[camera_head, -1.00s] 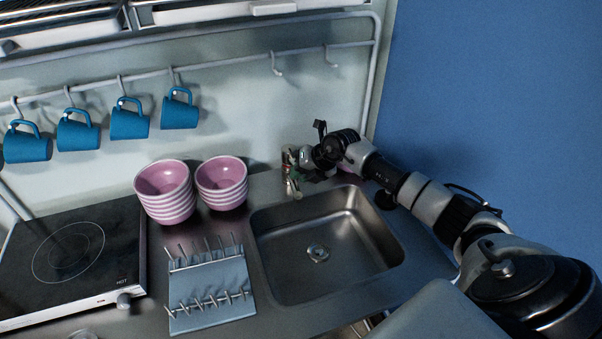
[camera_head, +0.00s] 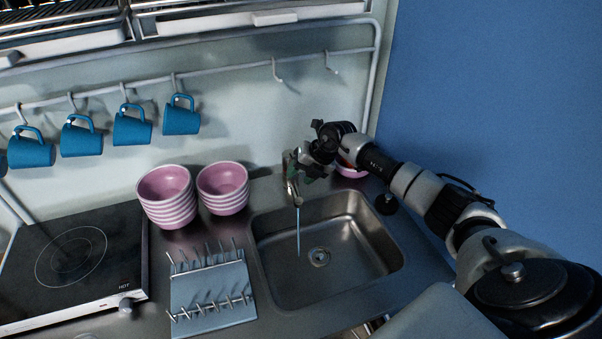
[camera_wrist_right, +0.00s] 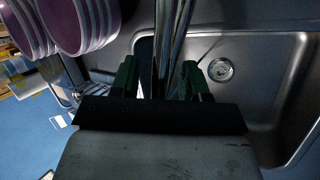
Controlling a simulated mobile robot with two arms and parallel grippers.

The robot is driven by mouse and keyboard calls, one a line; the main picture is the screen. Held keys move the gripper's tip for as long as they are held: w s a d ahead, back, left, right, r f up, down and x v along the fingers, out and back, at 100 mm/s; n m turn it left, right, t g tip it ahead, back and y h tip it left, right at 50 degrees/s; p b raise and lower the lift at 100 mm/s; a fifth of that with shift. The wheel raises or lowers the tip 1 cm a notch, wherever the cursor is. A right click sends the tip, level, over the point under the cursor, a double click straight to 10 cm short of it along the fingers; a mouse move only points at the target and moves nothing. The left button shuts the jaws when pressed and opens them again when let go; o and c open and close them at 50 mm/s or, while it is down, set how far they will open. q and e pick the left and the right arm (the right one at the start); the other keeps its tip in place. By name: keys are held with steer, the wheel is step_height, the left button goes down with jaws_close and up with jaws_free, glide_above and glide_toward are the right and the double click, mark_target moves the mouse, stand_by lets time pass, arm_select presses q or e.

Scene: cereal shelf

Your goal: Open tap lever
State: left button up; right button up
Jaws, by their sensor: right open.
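The metal tap (camera_head: 291,178) stands at the back left of the steel sink (camera_head: 275,268). A thin stream of water (camera_head: 298,232) runs from its spout into the basin. My right gripper (camera_head: 305,174) is at the upper part of the tap, just to its right. In the right wrist view my right gripper (camera_wrist_right: 157,77) is open, with its two green fingertips apart and the tap (camera_wrist_right: 174,35) showing between and beyond them. The lever itself is hard to make out, and I cannot tell whether a finger touches it. My left gripper is not in view.
Two stacks of pink striped bowls (camera_head: 166,196) stand left of the sink. A dish rack (camera_head: 210,290) is in front of them. A cooktop (camera_head: 70,265) is at the left. Blue mugs (camera_head: 132,125) hang from a rail. A pink bowl (camera_head: 352,171) sits behind my right arm.

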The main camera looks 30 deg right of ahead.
steer(key=shift+d+r, duration=0.1)
steer(key=b+v, duration=0.3)
steer(key=v, duration=0.7)
steer(key=shift+s+r, duration=0.2)
steer(key=shift+r, duration=0.05)
